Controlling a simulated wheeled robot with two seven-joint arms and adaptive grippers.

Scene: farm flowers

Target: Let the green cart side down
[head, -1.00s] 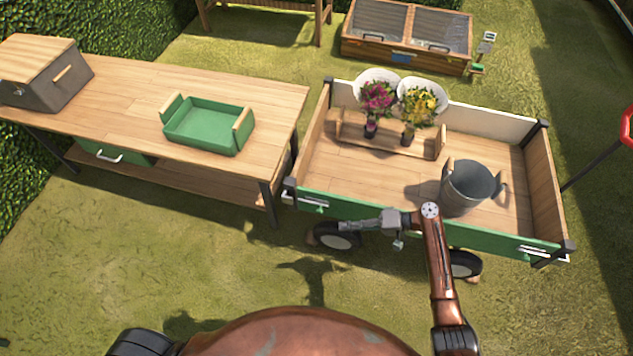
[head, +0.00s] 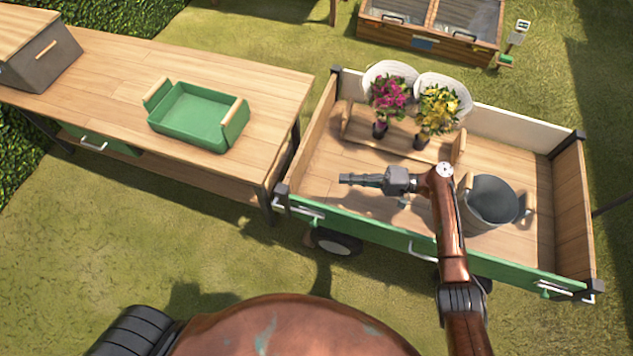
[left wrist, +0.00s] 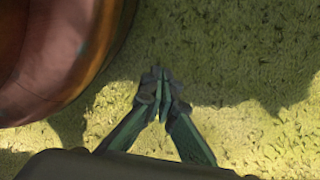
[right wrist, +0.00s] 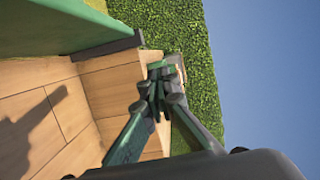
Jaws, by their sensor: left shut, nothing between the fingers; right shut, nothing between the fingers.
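The cart's green side (head: 380,240) faces me in the head view and stands upright. It has a pale handle (head: 422,252) near its middle and a latch at each end, the left latch (head: 300,208) and the right latch (head: 556,288). My right gripper (head: 345,179) is shut and empty, above the cart bed inside the green side, pointing left. In the right wrist view the gripper (right wrist: 158,85) shows shut against wooden boards and hedge. My left gripper (left wrist: 160,85) is shut and empty over grass in the left wrist view; the head view does not show it.
In the cart bed stand a grey bucket (head: 490,203) and a wooden holder (head: 400,146) with two wrapped bouquets. Left of the cart is a wooden table (head: 270,95) with a green tray (head: 190,118). Grass in front of the cart is clear.

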